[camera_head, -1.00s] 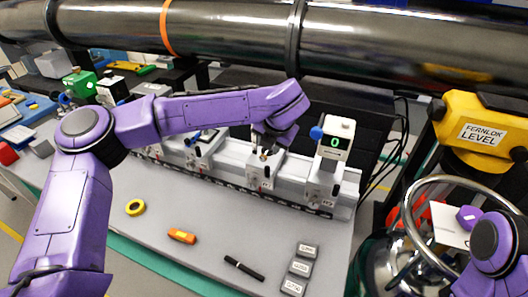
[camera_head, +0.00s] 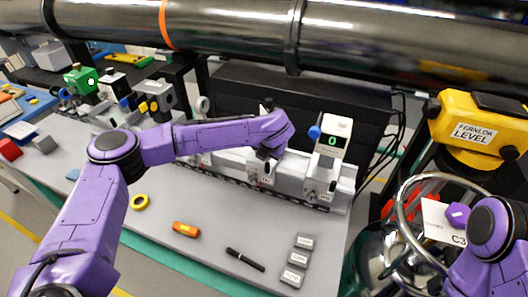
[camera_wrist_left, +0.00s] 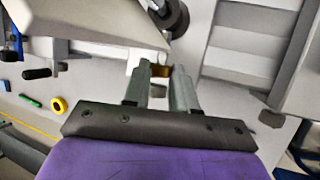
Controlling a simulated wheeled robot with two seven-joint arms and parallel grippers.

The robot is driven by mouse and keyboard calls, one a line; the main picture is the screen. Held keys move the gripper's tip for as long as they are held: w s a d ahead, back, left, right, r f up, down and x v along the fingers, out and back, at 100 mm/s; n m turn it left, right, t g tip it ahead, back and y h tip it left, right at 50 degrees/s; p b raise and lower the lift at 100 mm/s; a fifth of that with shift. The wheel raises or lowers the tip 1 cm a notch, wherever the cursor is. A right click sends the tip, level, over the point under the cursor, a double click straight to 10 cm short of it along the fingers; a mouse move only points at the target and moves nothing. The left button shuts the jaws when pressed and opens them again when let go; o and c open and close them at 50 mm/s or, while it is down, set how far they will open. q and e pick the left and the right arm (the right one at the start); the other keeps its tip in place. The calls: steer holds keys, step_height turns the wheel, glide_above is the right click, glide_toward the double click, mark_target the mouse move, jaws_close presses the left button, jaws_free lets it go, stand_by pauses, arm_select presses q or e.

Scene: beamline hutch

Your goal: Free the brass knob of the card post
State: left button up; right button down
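My left gripper (camera_head: 268,153) reaches down at the middle of the rail on the bench, over a light grey post carriage (camera_head: 262,172). In the left wrist view its two fingers (camera_wrist_left: 162,78) stand close together with a small brass knob (camera_wrist_left: 162,70) between their tips. The knob fills the narrow gap, so the gripper looks shut on it. In the head view the arm and gripper hide the knob. My right arm shows at the lower right, but its fingertips are not in view.
A white device with a green "0" display (camera_head: 331,138) stands to the right on the rail (camera_head: 230,183). Yellow tape (camera_head: 139,202), an orange tool (camera_head: 186,229), a black marker (camera_head: 245,260) and grey blocks (camera_head: 298,260) lie in front. A steel vessel (camera_head: 385,255) stands right of the bench.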

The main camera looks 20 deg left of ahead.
arm_select(q)
jaws_close()
steer(key=shift+a+f+h+b, duration=0.15)
steer(key=shift+h+b, duration=0.35)
steer(key=shift+b, duration=0.35)
steer(key=h+b, duration=0.2)
steer(key=n+h+b, duration=0.1)
steer(key=b, duration=0.2)
steer(key=shift+a+h, duration=0.4)
steer(key=shift+a+h+b, duration=0.15)
steer(key=shift+h+b, duration=0.75)
steer(key=shift+b, duration=0.35)
steer(key=shift+r+n, duration=0.2)
steer(key=shift+n, duration=0.1)
steer(key=shift+o, duration=1.9)
jaws_free()
steer(key=shift+s+a+r, duration=0.1)
steer(key=shift+a+r, duration=0.05)
steer(key=shift+r, duration=0.25)
steer(key=b+v, duration=0.2)
steer(key=v, duration=0.7)
steer(key=shift+r+b, duration=0.3)
